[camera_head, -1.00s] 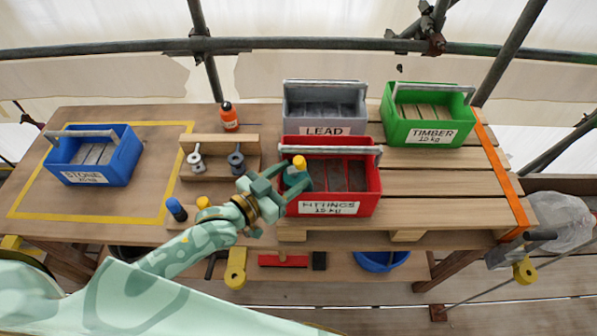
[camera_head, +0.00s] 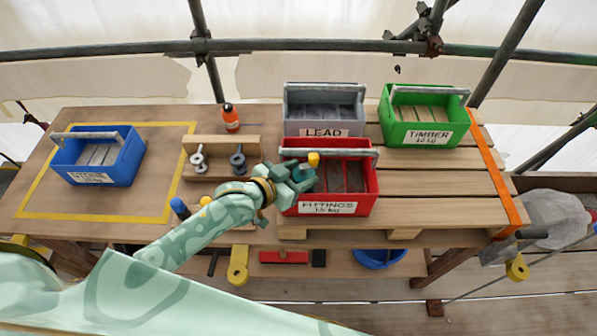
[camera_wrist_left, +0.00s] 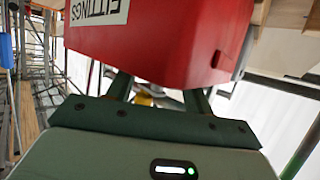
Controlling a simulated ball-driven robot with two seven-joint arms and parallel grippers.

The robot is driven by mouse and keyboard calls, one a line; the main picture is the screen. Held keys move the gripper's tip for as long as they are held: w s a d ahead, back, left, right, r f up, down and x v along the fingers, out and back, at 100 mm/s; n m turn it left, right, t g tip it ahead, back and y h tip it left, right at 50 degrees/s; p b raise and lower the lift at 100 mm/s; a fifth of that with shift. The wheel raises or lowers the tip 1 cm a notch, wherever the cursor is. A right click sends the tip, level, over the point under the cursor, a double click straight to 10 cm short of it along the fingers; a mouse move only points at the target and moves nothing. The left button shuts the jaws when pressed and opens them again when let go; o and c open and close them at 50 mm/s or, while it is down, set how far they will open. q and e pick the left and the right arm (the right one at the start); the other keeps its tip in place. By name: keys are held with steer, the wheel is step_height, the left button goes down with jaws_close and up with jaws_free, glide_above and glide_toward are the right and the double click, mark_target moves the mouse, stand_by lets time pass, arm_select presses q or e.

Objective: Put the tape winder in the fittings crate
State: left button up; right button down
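The fittings crate (camera_head: 328,208) is red, with a grey handle and a white label, and stands at the front middle of the bench. My left gripper (camera_head: 306,176) is over its left part, reaching in across the front left rim. A small yellow piece (camera_head: 314,159), seemingly the tape winder, sticks up at the fingertips, and the gripper appears shut on it. In the left wrist view the crate's red wall (camera_wrist_left: 160,45) hides the fingertips, and a bit of yellow (camera_wrist_left: 145,96) shows between the fingers. My right gripper is not in view.
Behind stand the grey lead crate (camera_head: 324,128) and the green timber crate (camera_head: 424,132). The blue stone crate (camera_head: 98,178) is at left. A wooden rack (camera_head: 221,145) holds metal fittings left of my gripper. An orange bottle (camera_head: 230,118) stands behind it.

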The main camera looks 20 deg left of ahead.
arm_select(q)
steer(key=o, duration=0.4)
steer(key=shift+s+r, duration=0.1)
steer(key=shift+r, duration=0.05)
steer(key=p+v, duration=0.2)
steer(key=v, duration=0.9)
steer(key=shift+s+a+r, duration=0.1)
steer(key=shift+s+a, duration=0.2)
